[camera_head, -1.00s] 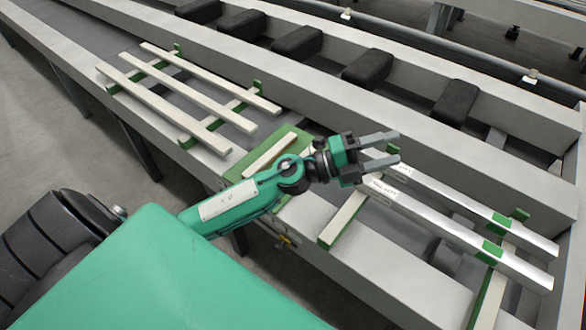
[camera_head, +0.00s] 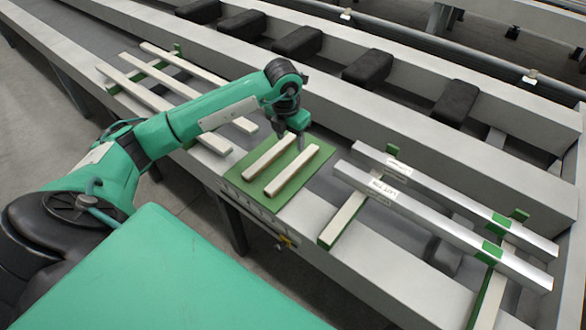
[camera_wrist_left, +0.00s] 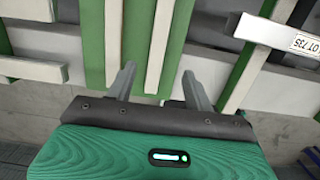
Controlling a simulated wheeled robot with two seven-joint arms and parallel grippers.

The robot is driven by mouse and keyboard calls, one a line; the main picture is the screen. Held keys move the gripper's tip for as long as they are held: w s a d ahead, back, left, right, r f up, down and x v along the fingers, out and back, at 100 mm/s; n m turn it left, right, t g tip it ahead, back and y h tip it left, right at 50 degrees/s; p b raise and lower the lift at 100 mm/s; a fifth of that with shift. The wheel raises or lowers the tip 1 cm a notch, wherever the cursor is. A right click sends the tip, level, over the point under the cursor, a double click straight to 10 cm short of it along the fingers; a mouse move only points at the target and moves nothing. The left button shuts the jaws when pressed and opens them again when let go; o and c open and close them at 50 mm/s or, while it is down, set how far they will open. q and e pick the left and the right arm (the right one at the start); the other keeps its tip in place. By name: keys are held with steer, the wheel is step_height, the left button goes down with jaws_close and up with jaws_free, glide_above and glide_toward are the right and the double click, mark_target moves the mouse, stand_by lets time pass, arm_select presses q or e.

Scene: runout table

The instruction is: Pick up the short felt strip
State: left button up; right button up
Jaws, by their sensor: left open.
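Two short pale felt strips lie side by side on a green mat (camera_head: 246,183). The left strip (camera_head: 269,156) and the right strip (camera_head: 292,172) are both flat and apart. My left gripper (camera_head: 301,146) points down over the far end of the mat, close to the strips' far ends. In the left wrist view my left gripper (camera_wrist_left: 160,84) is open and empty. The right strip (camera_wrist_left: 163,45) shows between its fingers there, and the left strip (camera_wrist_left: 113,35) lies outside them. The height of the fingertips above the mat is hard to tell. My right gripper is not in view.
Several long pale strips (camera_head: 200,72) rest on green supports at the left, partly behind my arm. Two labelled metal profiles (camera_head: 440,230) lie on supports at the right. Black blocks (camera_head: 297,42) line the far beam.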

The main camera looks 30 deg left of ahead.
arm_select(q)
steer(key=p, duration=0.1)
glide_above(293, 166)
steer(key=s, duration=0.1)
step_height(293, 166, down, 6)
steer(key=shift+d+f, duration=0.15)
steer(key=shift+f, duration=0.65)
steer(key=shift+f+p, duration=0.3)
steer(key=shift+p, duration=0.05)
steer(key=f, duration=0.1)
steer(key=f+p, duration=0.1)
steer(key=f, duration=0.1)
steer(key=shift+w+f, duration=0.25)
steer(key=shift+f, duration=0.05)
steer(key=shift+w+f, duration=0.1)
steer(key=shift+f, duration=0.45)
steer(key=c, duration=1.1)
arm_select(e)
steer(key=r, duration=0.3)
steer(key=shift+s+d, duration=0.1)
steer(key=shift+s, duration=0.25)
arm_select(q)
steer(key=shift+r, duration=0.15)
